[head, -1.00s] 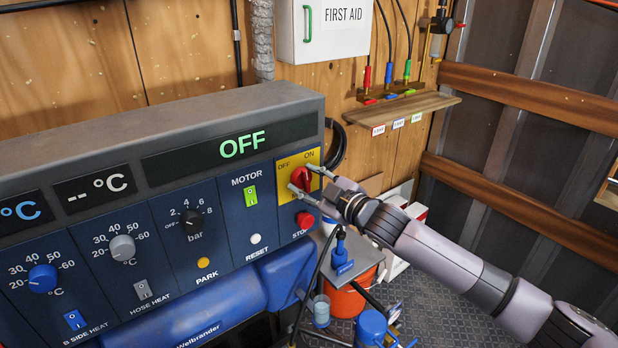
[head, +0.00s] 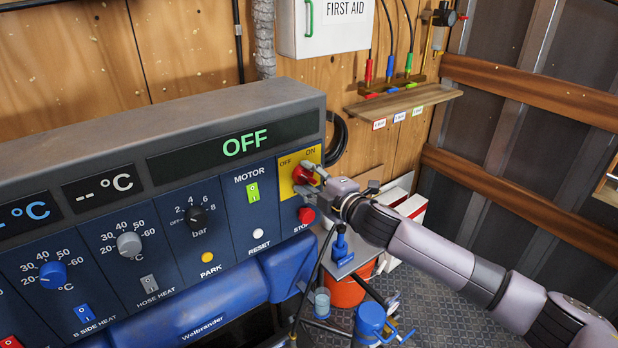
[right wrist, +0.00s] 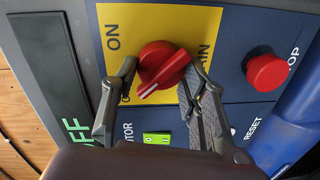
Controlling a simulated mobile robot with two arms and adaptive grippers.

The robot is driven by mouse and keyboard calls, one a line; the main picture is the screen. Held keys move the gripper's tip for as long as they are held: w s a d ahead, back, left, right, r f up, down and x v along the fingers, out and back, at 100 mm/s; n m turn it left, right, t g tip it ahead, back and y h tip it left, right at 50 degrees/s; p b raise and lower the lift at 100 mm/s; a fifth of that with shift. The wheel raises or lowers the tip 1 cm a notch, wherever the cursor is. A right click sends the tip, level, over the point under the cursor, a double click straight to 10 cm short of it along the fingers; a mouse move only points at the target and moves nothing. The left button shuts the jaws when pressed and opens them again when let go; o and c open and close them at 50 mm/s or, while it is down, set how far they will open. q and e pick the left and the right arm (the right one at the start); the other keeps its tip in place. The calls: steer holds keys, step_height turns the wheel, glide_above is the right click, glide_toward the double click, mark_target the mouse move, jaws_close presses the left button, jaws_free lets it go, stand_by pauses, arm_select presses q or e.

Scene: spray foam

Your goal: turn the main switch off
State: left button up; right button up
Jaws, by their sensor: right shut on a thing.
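The main switch is a red rotary knob (head: 303,173) on a yellow plate (head: 313,153) marked OFF and ON, at the right end of the blue control panel. My right gripper (head: 309,177) is shut on this knob. In the right wrist view the fingers (right wrist: 163,76) stand on either side of the red knob (right wrist: 157,58). The knob's white line slants toward the lower left, near lettering partly hidden by a finger; ON is above it. The panel display (head: 243,145) reads OFF in green. My left gripper is not in view.
A red STOP button (head: 306,215) sits just below the switch, also clear in the right wrist view (right wrist: 267,72). A green motor switch (head: 253,193) is to the left. A blue pump (head: 371,318) and orange bucket (head: 345,291) stand below.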

stand_by(0.4)
steer(key=o, duration=1.1)
steer(key=shift+o, duration=0.2)
steer(key=v, duration=1.2)
